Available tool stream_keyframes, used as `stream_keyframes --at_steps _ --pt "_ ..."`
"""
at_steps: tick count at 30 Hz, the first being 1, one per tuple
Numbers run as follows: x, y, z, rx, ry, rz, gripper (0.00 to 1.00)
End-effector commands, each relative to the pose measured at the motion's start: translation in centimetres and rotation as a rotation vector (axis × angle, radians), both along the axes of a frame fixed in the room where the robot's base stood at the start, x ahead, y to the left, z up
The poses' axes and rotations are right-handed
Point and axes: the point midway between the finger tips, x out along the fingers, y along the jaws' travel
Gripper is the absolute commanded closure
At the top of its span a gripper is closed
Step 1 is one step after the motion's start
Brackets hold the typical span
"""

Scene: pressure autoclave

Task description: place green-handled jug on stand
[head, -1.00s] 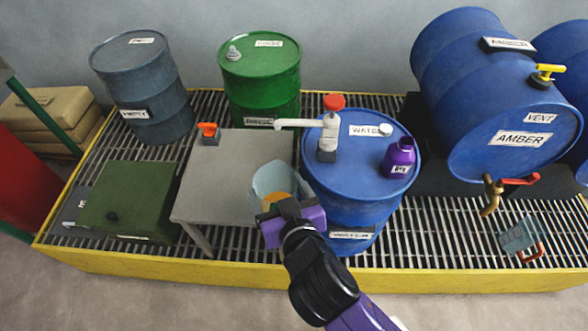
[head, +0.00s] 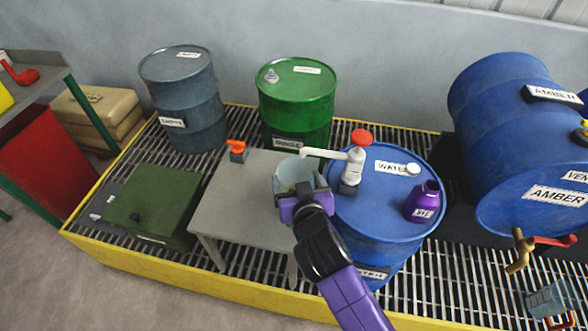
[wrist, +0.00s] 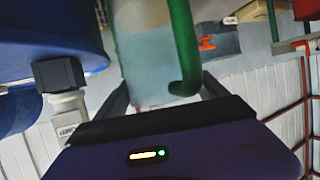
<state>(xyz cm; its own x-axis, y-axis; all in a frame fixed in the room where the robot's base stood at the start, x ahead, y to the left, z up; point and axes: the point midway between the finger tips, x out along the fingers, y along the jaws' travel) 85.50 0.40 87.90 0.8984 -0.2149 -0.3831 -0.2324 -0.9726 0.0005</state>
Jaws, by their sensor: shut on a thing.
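The green-handled jug, a pale translucent vessel (head: 291,172), is in my gripper (head: 303,196), over the right part of the grey stand (head: 232,208). I cannot tell whether its base touches the stand top.
A white pump spout (head: 322,154) reaches out close behind the jug from the blue water drum (head: 375,225). A purple bottle (head: 424,201) stands on that drum. An orange-handled block (head: 237,150) sits at the stand's back left corner. The stand's left part is clear.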

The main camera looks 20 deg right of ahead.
Motion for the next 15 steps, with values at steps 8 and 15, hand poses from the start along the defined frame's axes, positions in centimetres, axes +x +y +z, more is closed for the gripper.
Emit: stream_keyframes --at_steps 8,15 --pt "3.7 -0.9 0.3 0.0 -0.004 0.0 0.91" --pt "4.0 -1.0 -1.4 0.0 -0.001 0.0 0.91"
